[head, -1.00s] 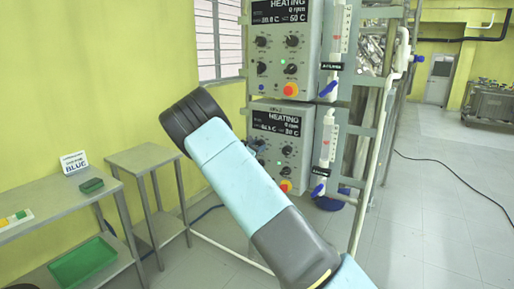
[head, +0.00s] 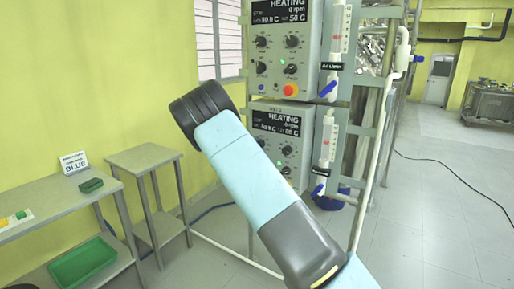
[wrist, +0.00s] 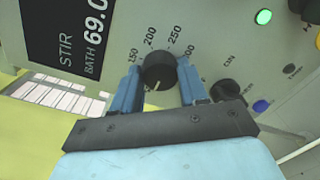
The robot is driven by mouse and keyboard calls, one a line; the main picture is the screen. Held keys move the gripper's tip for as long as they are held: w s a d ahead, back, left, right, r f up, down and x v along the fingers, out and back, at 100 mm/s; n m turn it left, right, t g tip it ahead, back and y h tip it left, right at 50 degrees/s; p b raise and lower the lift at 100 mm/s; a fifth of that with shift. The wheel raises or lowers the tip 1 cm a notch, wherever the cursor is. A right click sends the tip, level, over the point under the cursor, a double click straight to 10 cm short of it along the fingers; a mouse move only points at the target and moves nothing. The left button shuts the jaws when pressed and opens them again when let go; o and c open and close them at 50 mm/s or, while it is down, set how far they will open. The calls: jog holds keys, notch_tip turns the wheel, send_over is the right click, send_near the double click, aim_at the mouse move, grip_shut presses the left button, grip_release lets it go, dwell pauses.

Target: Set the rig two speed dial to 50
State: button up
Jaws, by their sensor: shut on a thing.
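In the wrist view, a black dial (wrist: 158,70) on a grey panel sits between the two blue fingers of my gripper (wrist: 158,78). The fingers are shut on the dial, one at each side. Scale numbers from 150 up to about 300 show around its far side, and a pale pointer mark faces the bottom of the picture. In the head view, the lower control box (head: 273,122) shows a HEATING display, partly behind my arm. Its label is too small to read surely. My gripper is hidden there behind my arm.
The wrist view shows a STIR and BATH display (wrist: 68,35), a second dial (wrist: 229,91), a green light (wrist: 264,17) and a blue button (wrist: 261,106). In the head view, an upper control box (head: 284,45) and glassware with blue valves (head: 328,89) stand close by. Open floor lies right.

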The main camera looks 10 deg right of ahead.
jog(key=shift+s+f, duration=0.1)
jog(key=shift+f, duration=0.15)
jog(key=o, duration=1)
jog(key=shift+r, duration=0.15)
jog(key=shift+o, duration=0.2)
jog(key=v, duration=1.3)
jog(key=shift+s+a, duration=0.2)
jog(key=shift+a, duration=0.1)
